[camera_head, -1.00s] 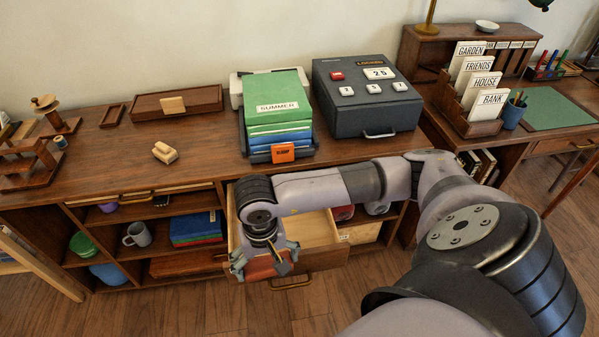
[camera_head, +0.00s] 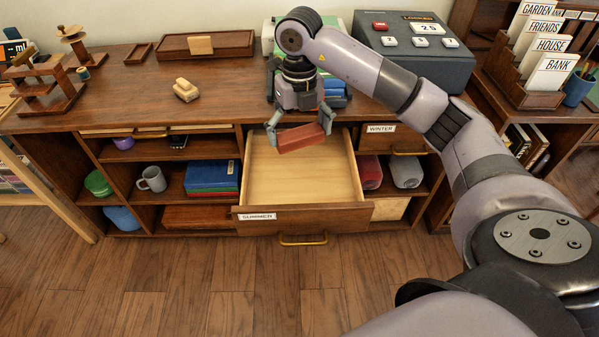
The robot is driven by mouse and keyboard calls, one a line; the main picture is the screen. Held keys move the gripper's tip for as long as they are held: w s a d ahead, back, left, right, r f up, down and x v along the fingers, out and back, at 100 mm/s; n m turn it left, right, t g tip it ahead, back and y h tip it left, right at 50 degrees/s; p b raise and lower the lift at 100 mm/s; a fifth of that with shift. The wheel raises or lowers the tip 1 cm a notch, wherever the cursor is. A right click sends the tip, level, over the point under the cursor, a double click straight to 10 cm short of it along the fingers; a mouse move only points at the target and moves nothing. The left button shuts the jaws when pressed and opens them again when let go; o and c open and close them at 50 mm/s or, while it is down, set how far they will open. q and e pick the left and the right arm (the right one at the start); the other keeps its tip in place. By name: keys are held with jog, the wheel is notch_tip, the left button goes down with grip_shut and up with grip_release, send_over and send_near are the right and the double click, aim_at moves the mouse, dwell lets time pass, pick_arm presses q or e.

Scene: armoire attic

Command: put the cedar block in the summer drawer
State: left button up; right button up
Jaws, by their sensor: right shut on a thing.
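The cedar block (camera_head: 302,138), reddish-brown and oblong, is between the fingers of my right gripper (camera_head: 299,127), which is shut on it. The block is slightly tilted and appears raised above the back part of the summer drawer (camera_head: 300,185). That drawer is pulled out of the long cabinet, its pale wooden inside is empty, and its front carries a SUMMER label and a brass handle. My left gripper is not in view.
A closed drawer labelled WINTER (camera_head: 392,139) is right of the open one. A grey lockbox (camera_head: 415,50) stands at the back right. The floor in front is clear.

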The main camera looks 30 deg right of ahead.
jog(key=m, duration=0.2)
jog(key=d+r+m+b, duration=0.1)
jog(key=shift+w+m, duration=0.35)
jog(key=shift+m, duration=0.05)
jog(key=shift+f, duration=0.25)
jog(key=b, duration=0.2)
send_over(301, 190)
jog(key=shift+m, duration=0.3)
notch_tip(301, 190, down, 15)
jog(key=shift+r, duration=0.15)
jog(key=shift+f+b, duration=0.3)
jog(key=shift+f, duration=2.1)
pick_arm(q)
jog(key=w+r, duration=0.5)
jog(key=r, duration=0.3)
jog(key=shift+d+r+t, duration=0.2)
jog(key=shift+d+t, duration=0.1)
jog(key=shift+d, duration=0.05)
pick_arm(e)
jog(key=shift+r, duration=0.1)
jog(key=o, duration=0.8)
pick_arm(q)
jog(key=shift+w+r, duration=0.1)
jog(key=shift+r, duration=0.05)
pick_arm(e)
jog(key=shift+o, duration=0.6)
